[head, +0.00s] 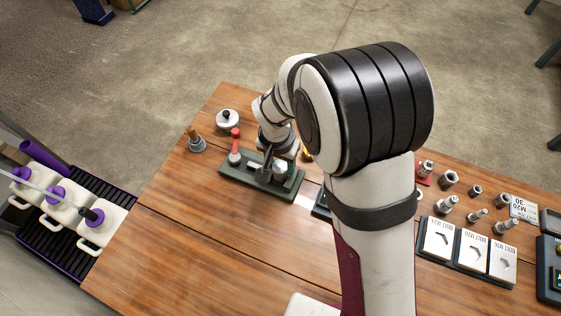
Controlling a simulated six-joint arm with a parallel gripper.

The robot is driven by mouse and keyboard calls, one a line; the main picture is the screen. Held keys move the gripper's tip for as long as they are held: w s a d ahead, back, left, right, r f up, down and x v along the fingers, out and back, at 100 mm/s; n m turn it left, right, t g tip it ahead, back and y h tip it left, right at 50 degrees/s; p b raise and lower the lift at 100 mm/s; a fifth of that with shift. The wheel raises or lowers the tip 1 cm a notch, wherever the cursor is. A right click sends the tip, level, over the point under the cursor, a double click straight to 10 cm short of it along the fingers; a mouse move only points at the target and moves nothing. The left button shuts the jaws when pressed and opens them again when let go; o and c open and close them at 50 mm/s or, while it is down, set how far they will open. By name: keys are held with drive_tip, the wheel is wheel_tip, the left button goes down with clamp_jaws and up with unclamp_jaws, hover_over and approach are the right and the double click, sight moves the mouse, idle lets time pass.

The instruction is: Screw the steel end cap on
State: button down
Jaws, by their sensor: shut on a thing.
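My gripper (268,168) points down over the dark green fixture (290,190) on the wooden table. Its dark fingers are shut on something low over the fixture. A light steel piece (281,169), which looks like the end cap, shows right at the fingers. My wrist and fingers partly cover it, so I cannot tell how it sits on the pipe or its thread. A fitting with a red lever handle (235,141) stands upright at the fixture's left end.
A round pale lidded item (227,119) and a fitting with a brown top (195,140) stand left of the fixture. Labelled cards (470,249) and several steel bolts and nuts (447,203) are at the right. White jugs with purple caps (75,210) stand beyond the table's left edge.

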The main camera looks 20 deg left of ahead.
drive_tip(key=m, duration=0.3)
drive_tip(key=shift+m, duration=0.4)
drive_tip(key=shift+m+h, duration=0.3)
drive_tip(key=shift+m, duration=0.4)
drive_tip(key=m, duration=0.3)
drive_tip(key=shift+m, duration=0.3)
drive_tip(key=m+g, duration=0.1)
drive_tip(key=m, duration=0.4)
drive_tip(key=shift+h, duration=0.4)
drive_tip(key=m, duration=0.3)
drive_tip(key=shift+m, duration=0.4)
drive_tip(key=m+g, duration=0.1)
drive_tip(key=m, duration=0.4)
drive_tip(key=shift+f+m, duration=0.1)
drive_tip(key=shift+m, duration=0.3)
